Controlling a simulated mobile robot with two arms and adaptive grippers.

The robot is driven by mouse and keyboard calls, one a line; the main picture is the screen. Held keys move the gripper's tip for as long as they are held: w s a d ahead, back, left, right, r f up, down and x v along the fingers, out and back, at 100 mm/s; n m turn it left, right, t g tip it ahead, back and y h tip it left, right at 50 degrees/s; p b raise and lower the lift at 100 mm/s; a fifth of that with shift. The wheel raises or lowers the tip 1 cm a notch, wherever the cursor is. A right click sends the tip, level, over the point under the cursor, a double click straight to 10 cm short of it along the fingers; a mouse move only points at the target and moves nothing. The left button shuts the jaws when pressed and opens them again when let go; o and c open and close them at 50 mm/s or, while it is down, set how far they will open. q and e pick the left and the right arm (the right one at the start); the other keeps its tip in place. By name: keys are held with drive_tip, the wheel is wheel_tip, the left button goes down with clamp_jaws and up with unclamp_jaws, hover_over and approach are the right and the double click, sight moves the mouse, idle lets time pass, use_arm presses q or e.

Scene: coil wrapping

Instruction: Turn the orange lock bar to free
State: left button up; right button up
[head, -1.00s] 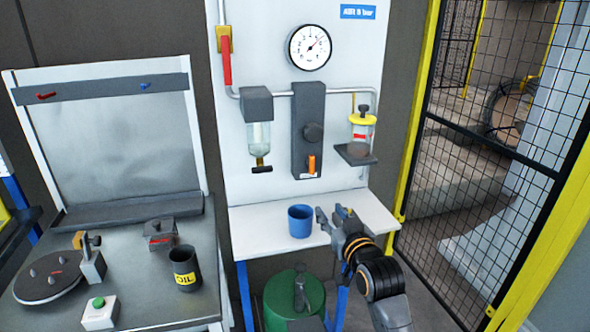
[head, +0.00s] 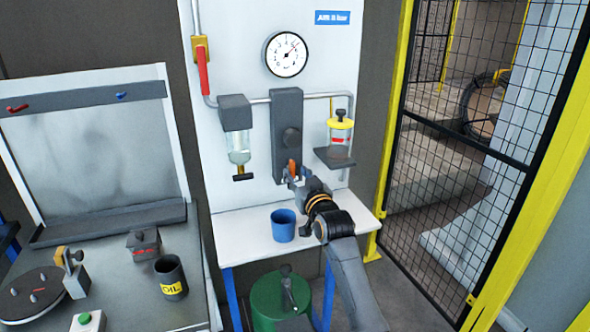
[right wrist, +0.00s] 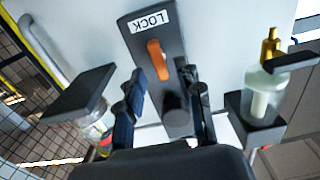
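The orange lock bar (head: 292,167) is on the lower part of a dark grey upright block (head: 287,108) on the white panel. It stands close to upright in the head view. In the right wrist view the bar (right wrist: 158,60) lies beside a white label reading LOCK (right wrist: 148,20), slightly tilted. My right gripper (head: 291,180) is just in front of the bar, its fingertips partly covering the bar's lower end. In the right wrist view my right gripper (right wrist: 160,80) has its fingers apart with the bar beyond and between them; I see no contact. My left gripper is not in view.
A blue cup (head: 283,225) stands on the white shelf (head: 240,227) below the block. A glass bowl filter (head: 238,145) hangs left of the block, and a yellow-topped oiler (head: 340,130) is on the right. A pressure gauge (head: 286,54) is above. A mesh fence (head: 470,110) stands at right.

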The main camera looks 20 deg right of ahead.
sight(292, 169)
drive_tip(key=shift+w, duration=1.1)
clamp_jaws()
